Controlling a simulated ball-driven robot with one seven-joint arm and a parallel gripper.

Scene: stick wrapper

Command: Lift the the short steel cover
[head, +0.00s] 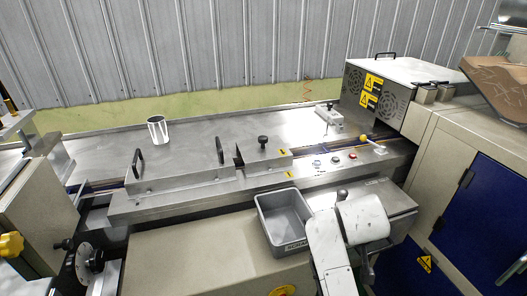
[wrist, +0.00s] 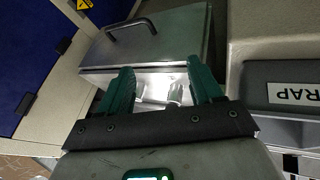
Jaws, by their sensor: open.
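A short steel cover (wrist: 165,30) with one black bar handle (wrist: 130,28) lies ahead of my gripper in the wrist view. In the head view this steel cover (head: 398,200) sits at the machine's front, right of the grey bin, partly hidden by my white arm. My gripper (wrist: 161,78) is open, with its two green fingers apart and nothing held. Its fingertips overlap the near edge of the cover in the wrist view, with the handle beyond them. I cannot tell whether they touch. The fingers are hidden behind my arm in the head view.
The grey scrap bin (head: 263,221) stands left of my arm; its labelled front (wrist: 275,85) is right of the fingers in the wrist view. A longer steel cover (head: 172,172) with black handles lies on the bed. A blue-doored cabinet (head: 470,205) stands at right. A white cup (head: 158,132) stands farther back.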

